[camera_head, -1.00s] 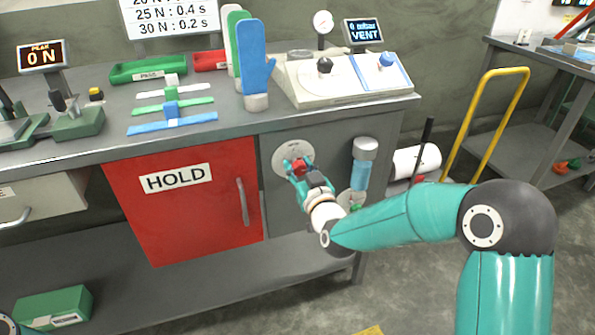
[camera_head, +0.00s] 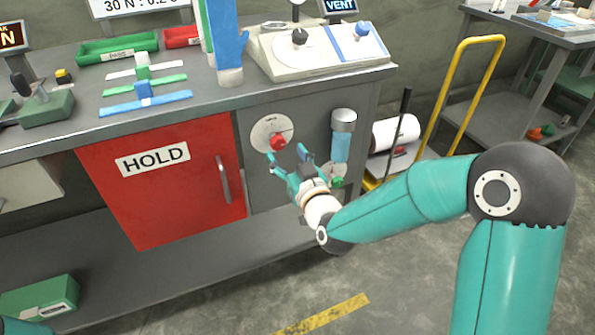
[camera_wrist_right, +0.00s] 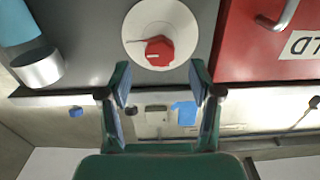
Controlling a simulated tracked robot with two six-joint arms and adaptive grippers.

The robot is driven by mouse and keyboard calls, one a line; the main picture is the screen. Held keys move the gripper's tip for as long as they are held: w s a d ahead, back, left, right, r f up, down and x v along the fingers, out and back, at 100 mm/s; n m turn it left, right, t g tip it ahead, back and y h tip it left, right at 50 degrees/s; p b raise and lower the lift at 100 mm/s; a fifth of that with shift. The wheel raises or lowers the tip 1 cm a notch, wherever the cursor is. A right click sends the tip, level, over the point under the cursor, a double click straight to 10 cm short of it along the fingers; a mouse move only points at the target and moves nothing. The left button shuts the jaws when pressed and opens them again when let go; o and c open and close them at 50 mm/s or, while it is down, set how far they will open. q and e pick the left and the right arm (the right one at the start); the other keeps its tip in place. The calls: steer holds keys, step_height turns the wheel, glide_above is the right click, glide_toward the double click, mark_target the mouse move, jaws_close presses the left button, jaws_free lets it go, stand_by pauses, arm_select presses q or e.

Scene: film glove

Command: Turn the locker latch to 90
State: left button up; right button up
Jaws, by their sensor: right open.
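The red latch knob (camera_head: 278,142) sits on a round white dial (camera_head: 262,129) on the grey panel, right of the red locker door (camera_head: 150,205) marked HOLD. The door looks shut, with a bar handle on its right side. The knob also shows in the right wrist view (camera_wrist_right: 159,51); the dial marks are too small to read. My right gripper (camera_head: 289,160) is open and empty, just below and right of the knob and apart from it. In the wrist view its fingers (camera_wrist_right: 160,82) stand spread with the knob beyond their tips. My left gripper does not show.
A blue cylinder with a grey cap (camera_head: 342,135) is on the panel right of the dial, with a small green knob (camera_head: 337,182) below it. A yellow-handled cart (camera_head: 470,110) stands right.

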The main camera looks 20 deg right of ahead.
steer(key=s, duration=0.6)
steer(key=shift+d, duration=0.1)
steer(key=s+a+f+g, duration=0.1)
steer(key=s+f+g, duration=0.15)
steer(key=f, duration=0.85)
steer(key=s+f+g, duration=0.1)
steer(key=f+g, duration=0.3)
steer(key=f, duration=0.7)
steer(key=s+a+f+m+g+y, duration=0.1)
steer(key=s+a+f+g+y, duration=0.15)
steer(key=s+f+g, duration=0.45)
steer(key=s+a+f+m+g+y, duration=0.1)
steer(key=s+a+f+g, duration=0.25)
steer(key=s+f, duration=0.75)
step_height(320, 180, up, 27)
steer(key=s+p, duration=0.2)
steer(key=p, duration=2.3)
steer(key=shift+s+a, duration=0.25)
steer(key=shift+a, duration=0.1)
